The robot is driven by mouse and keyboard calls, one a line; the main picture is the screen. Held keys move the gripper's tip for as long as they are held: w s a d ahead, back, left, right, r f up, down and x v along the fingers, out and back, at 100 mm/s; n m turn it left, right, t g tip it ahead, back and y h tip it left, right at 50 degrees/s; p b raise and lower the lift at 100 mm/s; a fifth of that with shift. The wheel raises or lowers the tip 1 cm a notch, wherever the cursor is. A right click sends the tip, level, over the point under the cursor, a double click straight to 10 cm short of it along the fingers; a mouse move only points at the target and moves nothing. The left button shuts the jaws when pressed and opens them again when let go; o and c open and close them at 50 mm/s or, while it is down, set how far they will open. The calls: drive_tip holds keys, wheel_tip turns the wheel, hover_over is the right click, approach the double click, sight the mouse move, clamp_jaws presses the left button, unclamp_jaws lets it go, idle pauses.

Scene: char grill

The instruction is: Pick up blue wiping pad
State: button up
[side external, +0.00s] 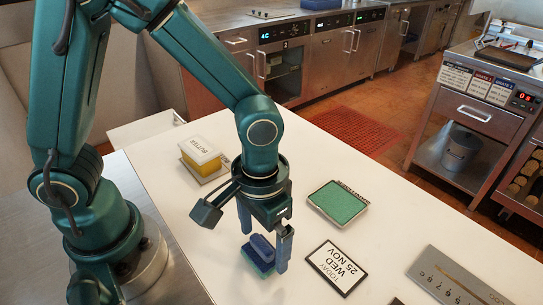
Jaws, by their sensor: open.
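The blue wiping pad (260,250) sits on the white counter below my gripper. It has a dark blue raised top and a teal-blue lower part. My gripper (264,243) points down, with its two fingers apart. One finger is at the pad's upper left and the other at its right side. The right finger overlaps the pad's edge in this view. I cannot tell whether either finger touches the pad, and no grip on it shows.
A green pad in a metal tray (338,203) lies to the right. A date card (336,268) and a grey numbered board (455,277) lie nearer the right edge. A yellow-and-white butter box (200,156) stands at the back left. Bare white counter (400,215) separates several of these.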

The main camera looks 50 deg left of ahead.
sight(260, 238)
drive_tip(key=shift+f, duration=0.75)
drive_tip(key=c, duration=1.3)
drive_tip(key=shift+r, duration=0.2)
drive_tip(key=shift+r, duration=0.55)
drive_tip(key=r, duration=0.1)
drive_tip(key=a+r, duration=0.1)
drive_tip(key=r, duration=0.1)
drive_tip(key=shift+w+r, duration=0.1)
drive_tip(key=a+r, duration=0.2)
drive_tip(key=a, duration=0.1)
drive_tip(key=a+r, duration=0.2)
drive_tip(key=a, duration=0.2)
drive_tip(key=a+r, duration=0.2)
drive_tip(key=a, duration=0.1)
drive_tip(key=shift+w+a+r, duration=0.2)
drive_tip(key=shift+w+a, duration=0.15)
drive_tip(key=shift+w, duration=0.05)
